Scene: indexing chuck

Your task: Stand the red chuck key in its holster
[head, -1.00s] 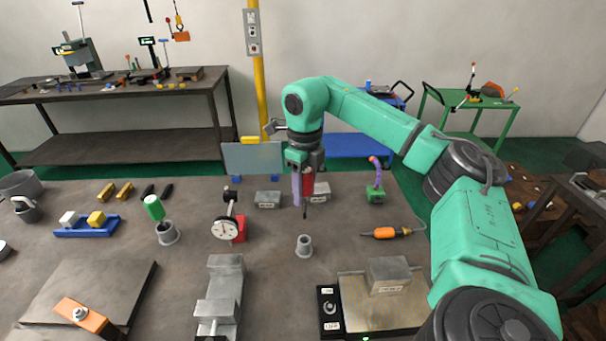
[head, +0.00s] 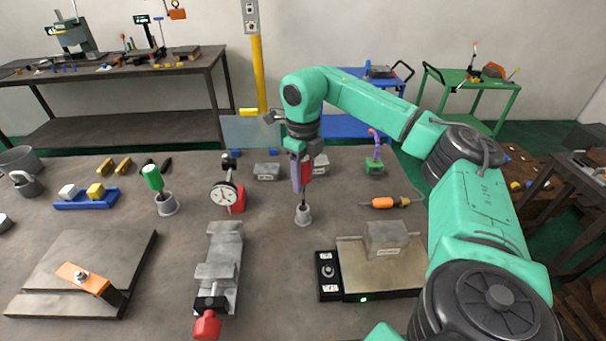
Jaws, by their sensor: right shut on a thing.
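My right gripper (head: 301,174) is shut on the red chuck key (head: 307,172) and holds it upright, its dark shaft pointing down. The fingers partly hide the red handle. A grey holster (head: 303,217) with a wide base stands on the table directly below. The shaft's lower end is at the holster's mouth; I cannot tell how far inside it is. A green-handled tool (head: 153,178) stands in a similar grey holster (head: 168,204) to the left. My left gripper is not in view.
A dial gauge (head: 224,196) stands to the left and a grey vise (head: 219,262) in front of it. An orange-handled tool (head: 383,203) lies to the right. A plate with a grey block (head: 387,240) is front right. Grey blocks (head: 267,172) sit behind the holster.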

